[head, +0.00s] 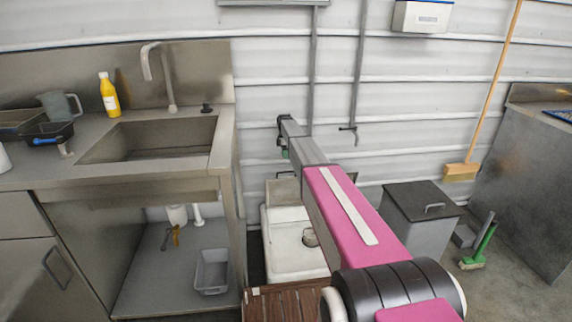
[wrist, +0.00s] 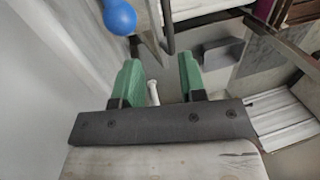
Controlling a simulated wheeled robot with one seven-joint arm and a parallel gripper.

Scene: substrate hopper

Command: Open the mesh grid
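I cannot make out a mesh grid for certain in either view. In the head view a brown slatted panel (head: 284,303) lies at the bottom centre, partly hidden by my arm; I cannot tell whether it is the grid. My gripper (head: 283,143) is at the far end of my pink and grey arm, small in the head view, in front of the ribbed wall. In the wrist view my gripper (wrist: 159,74) shows two green fingers well apart, with nothing held between them. A white pipe-like thing (wrist: 153,92) shows in the gap, and I cannot tell its distance.
A steel sink (head: 150,140) stands at the left. A white basin-like unit (head: 290,240) stands under my arm. A grey lidded bin (head: 420,215) and a broom (head: 462,172) are at the right. In the wrist view a blue ball (wrist: 118,17) shows at the top left.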

